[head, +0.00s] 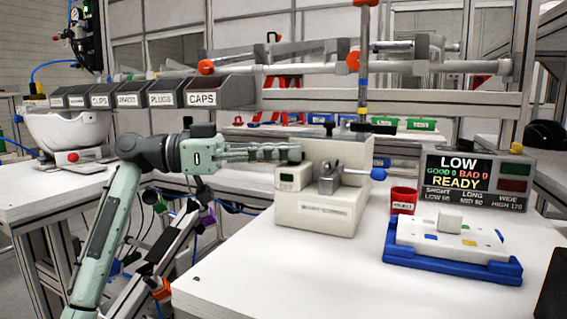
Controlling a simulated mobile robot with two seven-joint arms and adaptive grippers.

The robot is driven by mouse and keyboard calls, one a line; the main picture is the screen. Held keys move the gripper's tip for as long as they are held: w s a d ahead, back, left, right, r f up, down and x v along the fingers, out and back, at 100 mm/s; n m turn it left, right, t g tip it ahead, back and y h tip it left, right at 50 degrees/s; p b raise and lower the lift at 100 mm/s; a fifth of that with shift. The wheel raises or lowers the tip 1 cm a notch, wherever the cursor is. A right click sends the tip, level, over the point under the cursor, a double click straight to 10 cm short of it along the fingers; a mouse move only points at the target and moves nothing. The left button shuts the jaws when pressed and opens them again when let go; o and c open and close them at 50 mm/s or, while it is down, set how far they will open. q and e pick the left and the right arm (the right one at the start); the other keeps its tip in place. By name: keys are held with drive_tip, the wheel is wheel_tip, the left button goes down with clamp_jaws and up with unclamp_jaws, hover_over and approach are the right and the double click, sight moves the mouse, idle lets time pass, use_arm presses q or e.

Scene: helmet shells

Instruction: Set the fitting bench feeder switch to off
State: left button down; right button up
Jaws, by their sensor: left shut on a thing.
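My left gripper (297,153) reaches in from the left and points right, with its fingertips at the upper left of a beige bench unit (315,217). Its fingers are together on something too small or too covered to make out. I cannot clearly see a feeder switch or its position. The beige unit has a small dark display and a grey clamp (328,181) with a blue-knobbed lever on its front. A white feeder bowl (68,128) with a red button on its base stands at the far left. My right gripper is not in view.
A red cup (403,200), a blue tray (450,264) with a white plate and block, and a display box (478,180) reading LOW and READY stand on the right of the white bench (290,285). Labelled bins (203,98) hang behind my arm. The bench's front is clear.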

use_arm(q)
drive_tip(key=m+g, duration=0.1)
drive_tip(key=g, duration=0.1)
drive_tip(key=shift+w+r+m+g, duration=0.1)
drive_tip(key=shift+w+m+g, duration=0.1)
drive_tip(key=shift+m+g, duration=0.6)
drive_tip(key=shift+g, duration=0.2)
drive_tip(key=m+g, duration=0.1)
drive_tip(key=g, duration=0.1)
drive_tip(key=shift+w+d+m+g+y, duration=0.1)
drive_tip(key=shift+m+g+y, duration=0.3)
drive_tip(key=shift+m+g+y+p, duration=0.3)
drive_tip(key=shift+m+g+p, duration=0.1)
drive_tip(key=shift+m+g, duration=0.25)
drive_tip(key=shift+g, duration=0.25)
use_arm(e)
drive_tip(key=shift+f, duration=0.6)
use_arm(q)
drive_tip(key=shift+f, duration=0.2)
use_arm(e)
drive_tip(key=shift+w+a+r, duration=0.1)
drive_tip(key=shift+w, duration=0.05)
use_arm(q)
drive_tip(key=c, duration=1.6)
unclamp_jaws()
drive_tip(key=shift+d, duration=0.1)
